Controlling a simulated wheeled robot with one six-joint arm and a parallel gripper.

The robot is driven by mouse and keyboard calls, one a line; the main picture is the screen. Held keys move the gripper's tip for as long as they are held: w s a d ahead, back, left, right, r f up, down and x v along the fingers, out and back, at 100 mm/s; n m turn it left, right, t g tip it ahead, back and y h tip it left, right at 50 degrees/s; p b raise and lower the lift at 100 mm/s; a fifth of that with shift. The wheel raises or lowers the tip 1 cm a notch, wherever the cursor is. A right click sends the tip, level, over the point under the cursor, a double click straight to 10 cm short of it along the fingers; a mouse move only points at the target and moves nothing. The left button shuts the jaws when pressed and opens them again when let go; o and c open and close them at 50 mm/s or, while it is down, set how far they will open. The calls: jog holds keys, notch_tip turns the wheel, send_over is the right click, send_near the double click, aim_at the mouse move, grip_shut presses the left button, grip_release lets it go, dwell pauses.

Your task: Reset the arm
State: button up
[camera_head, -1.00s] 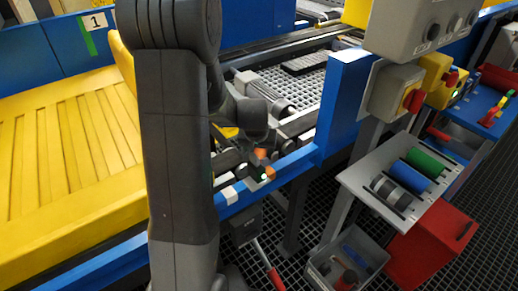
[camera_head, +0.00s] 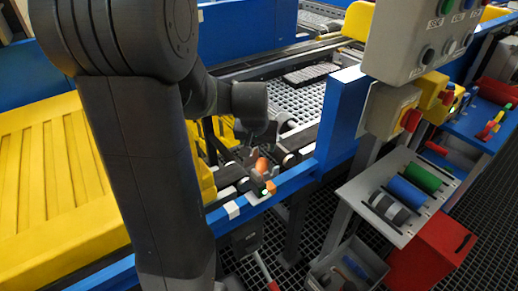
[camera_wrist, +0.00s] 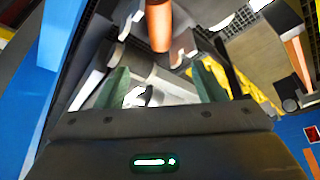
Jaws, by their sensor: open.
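My arm's large dark links fill the left-middle of the head view. My gripper hangs over the conveyor beside the blue frame, small and mostly hidden there. In the wrist view my gripper (camera_wrist: 161,88) is open, its two green-grey fingers apart with nothing held between them. An orange rod-like part (camera_wrist: 158,25) shows beyond the fingertips. Another orange bar with a dark block (camera_wrist: 297,55) is at the upper right of the wrist view. In the head view a small orange piece (camera_head: 262,165) shows just below my wrist; whether it touches my gripper I cannot tell.
A blue post (camera_head: 341,115) stands right of my gripper, with a grey control box (camera_head: 420,45) above. A shelf with coloured rollers (camera_head: 408,190), a red bin (camera_head: 430,255) and a grey bin (camera_head: 345,268) are at right. Yellow slatted trays (camera_head: 50,185) lie left.

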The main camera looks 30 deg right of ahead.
aim_at(261, 167)
jog(key=shift+s+a+r, duration=0.1)
jog(key=shift+r, duration=0.25)
jog(key=b+x, duration=0.2)
jog(key=x, duration=1)
jog(key=shift+f, duration=0.2)
jog(key=shift+f+b, duration=0.55)
jog(key=shift+r, duration=0.35)
